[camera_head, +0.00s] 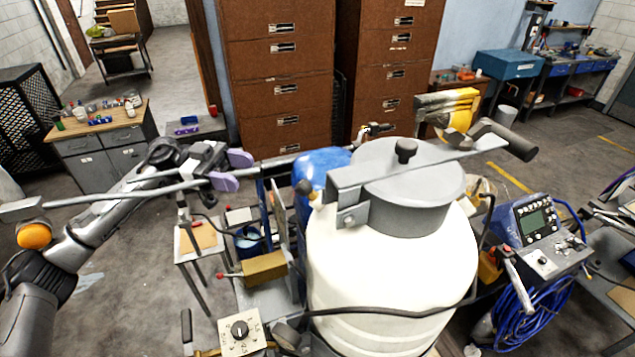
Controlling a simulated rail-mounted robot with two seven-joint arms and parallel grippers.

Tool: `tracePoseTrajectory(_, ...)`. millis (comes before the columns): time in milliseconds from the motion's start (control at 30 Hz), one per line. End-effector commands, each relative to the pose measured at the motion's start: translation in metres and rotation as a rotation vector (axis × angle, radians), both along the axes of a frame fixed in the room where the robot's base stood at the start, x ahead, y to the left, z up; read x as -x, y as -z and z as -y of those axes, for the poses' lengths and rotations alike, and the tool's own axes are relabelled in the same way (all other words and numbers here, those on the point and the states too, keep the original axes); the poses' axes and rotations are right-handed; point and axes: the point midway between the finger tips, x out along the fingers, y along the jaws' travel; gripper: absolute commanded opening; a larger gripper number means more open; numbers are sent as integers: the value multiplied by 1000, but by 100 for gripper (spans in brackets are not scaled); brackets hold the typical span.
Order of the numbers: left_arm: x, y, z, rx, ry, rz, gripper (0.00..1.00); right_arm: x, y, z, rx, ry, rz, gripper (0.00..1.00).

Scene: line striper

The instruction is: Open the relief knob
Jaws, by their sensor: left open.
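The line striper carries a large white tank (390,270) with a grey lid (410,185) and a black knob (405,151) on top. A pale box with a black dial (239,329) and numbers sits at its lower left. A small red-tipped lever (222,276) is above that box. I cannot tell for sure which of these is the relief knob. My left gripper (231,170) has purple fingertips, is open and looks empty. It appears left of the blue container (318,175), above the dial and lever in the picture. My right gripper is not seen.
A control panel (535,225) and coiled blue hose (525,315) are at the right. Brown cabinets (280,75) stand behind. Grey floor is open at the left.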

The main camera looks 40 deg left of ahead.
Motion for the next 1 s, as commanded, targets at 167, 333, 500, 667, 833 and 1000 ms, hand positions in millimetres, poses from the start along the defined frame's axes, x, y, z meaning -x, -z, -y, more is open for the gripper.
tracePoseTrajectory(167, 0, -4, 13, -24, 25, 8, 56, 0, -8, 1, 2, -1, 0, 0)
tracePoseTrajectory(333, -11, -7, 40, -21, 25, 10, 56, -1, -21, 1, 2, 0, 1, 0)
tracePoseTrajectory(500, -23, -7, 71, -19, 25, 9, 56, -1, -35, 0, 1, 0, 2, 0)
tracePoseTrajectory(667, -33, -6, 96, -19, 23, 9, 56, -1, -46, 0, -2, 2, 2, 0)
tracePoseTrajectory(833, -40, -5, 115, -19, 23, 8, 56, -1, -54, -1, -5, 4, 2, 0)
tracePoseTrajectory(1000, -45, -3, 126, -20, 22, 6, 56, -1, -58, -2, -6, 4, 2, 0)
